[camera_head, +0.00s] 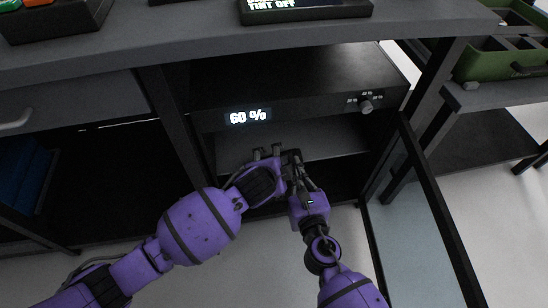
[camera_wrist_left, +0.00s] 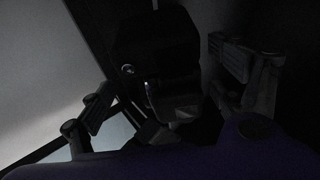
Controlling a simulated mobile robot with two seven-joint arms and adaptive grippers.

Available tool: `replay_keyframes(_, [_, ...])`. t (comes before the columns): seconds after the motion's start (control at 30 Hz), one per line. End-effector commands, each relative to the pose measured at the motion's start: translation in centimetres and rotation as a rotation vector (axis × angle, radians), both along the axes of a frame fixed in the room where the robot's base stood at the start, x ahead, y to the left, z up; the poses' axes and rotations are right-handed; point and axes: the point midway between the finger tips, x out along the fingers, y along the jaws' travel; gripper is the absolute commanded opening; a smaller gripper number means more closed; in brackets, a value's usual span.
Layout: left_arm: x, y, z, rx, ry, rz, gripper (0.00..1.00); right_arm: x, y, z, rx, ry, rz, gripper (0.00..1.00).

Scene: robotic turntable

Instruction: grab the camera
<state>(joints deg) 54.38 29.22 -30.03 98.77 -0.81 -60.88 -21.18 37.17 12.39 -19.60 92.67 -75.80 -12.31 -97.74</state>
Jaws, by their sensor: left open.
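A dark boxy thing (camera_wrist_left: 155,48) with a grey rounded part below it shows between the fingers of my left gripper in the left wrist view; it may be the camera, but the picture is too dark to be sure. My left gripper (camera_head: 268,154) is open, at the low shelf opening under the display unit in the head view. Its two fingers stand apart on either side of the dark thing, with no clear contact. My right gripper (camera_head: 292,160) is right beside the left one, pointing into the same opening; its jaws are too small and dark to read. No camera is clearly visible in the head view.
The black unit (camera_head: 300,95) with a "60 %" display and a knob (camera_head: 366,107) is above my grippers. A tabletop (camera_head: 200,40) overhangs it. Dark frame posts flank the opening. A glass panel (camera_head: 410,235) in a black frame stands at the right. A green crate (camera_head: 500,62) is at upper right.

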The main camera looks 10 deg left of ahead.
Motion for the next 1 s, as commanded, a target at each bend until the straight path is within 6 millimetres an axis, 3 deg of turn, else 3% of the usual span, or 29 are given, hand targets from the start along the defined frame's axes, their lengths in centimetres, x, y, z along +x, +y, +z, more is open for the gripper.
replay_keyframes(0.1, [1.8, -0.4, -1.0, -0.002, -0.007, -0.001, 0.86, 0.0, 0.0, 0.0, 0.001, 0.000, 0.001, 0.00])
replay_keyframes(0.3, [3.2, -0.7, -2.3, -0.003, -0.011, -0.002, 0.86, 0.0, 0.0, 0.0, 0.000, 0.000, 0.001, 0.00])
replay_keyframes(0.7, [3.5, -0.7, -2.6, -0.003, -0.011, -0.002, 0.85, 0.0, 0.0, 0.0, 0.000, 0.000, 0.001, 0.00])
replay_keyframes(1.0, [3.5, -0.7, -2.6, -0.003, -0.011, -0.002, 0.46, 0.0, 0.0, 0.0, 0.000, 0.000, 0.001, 0.00])
